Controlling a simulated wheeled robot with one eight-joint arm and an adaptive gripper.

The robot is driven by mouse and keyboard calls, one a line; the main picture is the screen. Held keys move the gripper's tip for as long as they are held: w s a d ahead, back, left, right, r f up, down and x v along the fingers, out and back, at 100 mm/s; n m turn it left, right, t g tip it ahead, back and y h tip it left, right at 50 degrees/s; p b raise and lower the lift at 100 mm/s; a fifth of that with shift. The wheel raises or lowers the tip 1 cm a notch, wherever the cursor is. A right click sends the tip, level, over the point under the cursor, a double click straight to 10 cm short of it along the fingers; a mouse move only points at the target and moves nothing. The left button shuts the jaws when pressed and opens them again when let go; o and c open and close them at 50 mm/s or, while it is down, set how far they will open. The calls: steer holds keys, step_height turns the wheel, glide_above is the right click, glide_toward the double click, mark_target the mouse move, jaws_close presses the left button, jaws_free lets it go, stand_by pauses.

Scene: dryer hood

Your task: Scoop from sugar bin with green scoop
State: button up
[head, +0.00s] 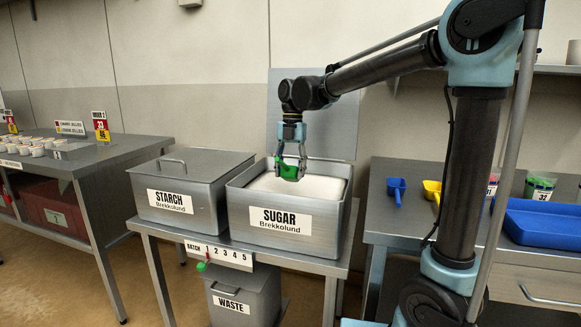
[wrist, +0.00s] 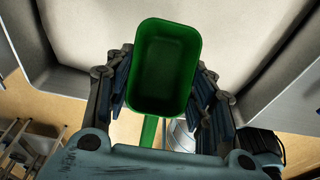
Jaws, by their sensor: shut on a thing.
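My gripper (head: 290,160) is shut on the green scoop (head: 288,171) and holds it above the open sugar bin (head: 288,238). In the wrist view the scoop's bowl (wrist: 166,68) sits between the finger pads, its open side toward the camera. The inside of the bowl looks green and empty. Its handle (wrist: 149,130) runs down toward the wrist. The sugar (head: 317,187) is a pale, fairly level fill inside the grey bin; it also shows behind the scoop in the wrist view (wrist: 240,40). In the head view the scoop appears just above the sugar; I cannot tell the exact gap.
The closed starch bin (head: 187,207) stands left of the sugar bin. A grey panel (head: 318,110) rises behind the sugar bin. The right table holds a blue scoop (head: 396,189), a yellow scoop (head: 432,190) and a blue tray (head: 545,224). The waste bin (head: 240,298) is below.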

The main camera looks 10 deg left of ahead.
steer(key=shift+g, duration=0.9)
steer(key=shift+w+f, duration=0.25)
steer(key=shift+f, duration=0.95)
steer(key=shift+w+f, duration=0.25)
steer(key=shift+f, duration=0.9)
steer(key=shift+w+f, duration=1.15)
steer(key=shift+f, duration=0.55)
step_height(320, 180, up, 14)
steer(key=t, duration=0.8)
glide_above(291, 181)
steer(key=w, duration=0.4)
